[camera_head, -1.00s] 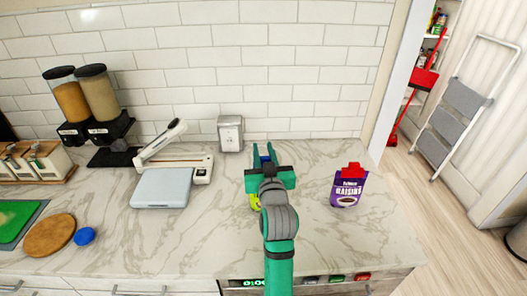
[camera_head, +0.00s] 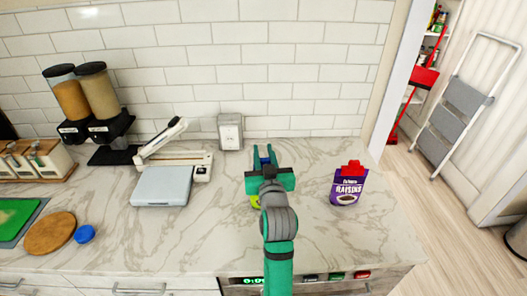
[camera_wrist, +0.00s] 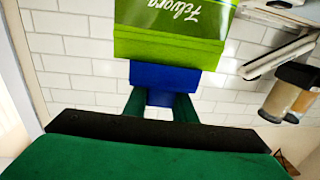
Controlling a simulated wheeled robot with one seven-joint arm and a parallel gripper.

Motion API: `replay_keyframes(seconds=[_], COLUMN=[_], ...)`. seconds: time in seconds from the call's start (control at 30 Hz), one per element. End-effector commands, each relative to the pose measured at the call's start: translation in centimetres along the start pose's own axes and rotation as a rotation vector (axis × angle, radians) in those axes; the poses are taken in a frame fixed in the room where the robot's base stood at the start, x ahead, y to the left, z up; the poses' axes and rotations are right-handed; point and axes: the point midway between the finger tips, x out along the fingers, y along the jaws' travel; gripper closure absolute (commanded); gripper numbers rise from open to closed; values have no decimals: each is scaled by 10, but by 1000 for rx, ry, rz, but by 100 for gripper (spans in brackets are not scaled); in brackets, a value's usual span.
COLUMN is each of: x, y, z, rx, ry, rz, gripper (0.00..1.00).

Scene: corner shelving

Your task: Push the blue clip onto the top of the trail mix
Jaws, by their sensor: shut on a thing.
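My gripper (camera_head: 263,154) is shut on the blue clip (camera_head: 264,161) above the counter. In the wrist view, the blue clip (camera_wrist: 178,77) sits between the two green fingers (camera_wrist: 160,105). A green bag (camera_wrist: 170,42) with white lettering, which I take as the trail mix, lies just beyond the clip. The clip meets or overlaps the bag's near edge; I cannot tell how far it is on. In the head view my arm hides most of the bag, and only a small yellow-green part (camera_head: 255,201) shows.
A purple raisins bag (camera_head: 348,188) with a red clip (camera_head: 353,168) stands on the right. A scale (camera_head: 162,186), a slicer-like tool (camera_head: 180,155) and dispensers (camera_head: 98,90) stand on the left. The white tiled wall (camera_head: 290,75) is behind. The counter between my arm and the raisins is clear.

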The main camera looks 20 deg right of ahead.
Motion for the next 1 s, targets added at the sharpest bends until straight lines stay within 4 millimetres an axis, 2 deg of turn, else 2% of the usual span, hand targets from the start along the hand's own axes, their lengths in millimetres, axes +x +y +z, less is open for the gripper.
replay_keyframes(seconds=[0.8,0.83,0.9,1.0], x=[0,0,0,0], y=[0,0,0,0], z=[18,17,17,17], rx=[0,0,0,0], ry=[-1,0,0,0], rz=[0,0,0,0], gripper=[97,69,54,54])
